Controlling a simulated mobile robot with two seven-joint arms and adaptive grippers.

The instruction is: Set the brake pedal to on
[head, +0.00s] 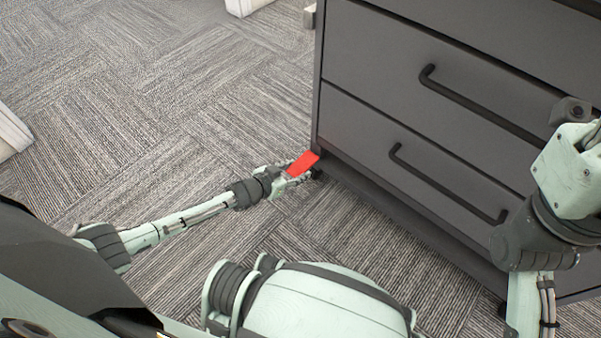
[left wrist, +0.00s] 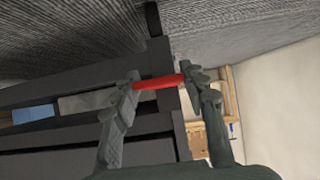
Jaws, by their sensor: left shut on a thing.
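The red brake pedal (head: 303,162) sits at the lower left corner of a dark grey drawer cabinet, close to the floor. My left gripper (head: 292,174) is at the pedal, reaching in from the left. In the left wrist view the red pedal (left wrist: 158,82) lies crosswise between the two fingers of my left gripper (left wrist: 160,84), which are shut on it. I cannot tell from these views whether the pedal is in its on position. My right arm shows at the right edge of the head view, but its fingers are out of sight.
The drawer cabinet (head: 420,95) fills the right side, with black bar handles (head: 440,185) that stick out from its front. Carpet floor (head: 130,120) to the left is clear. White objects (head: 10,133) stand at the left edge and the top.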

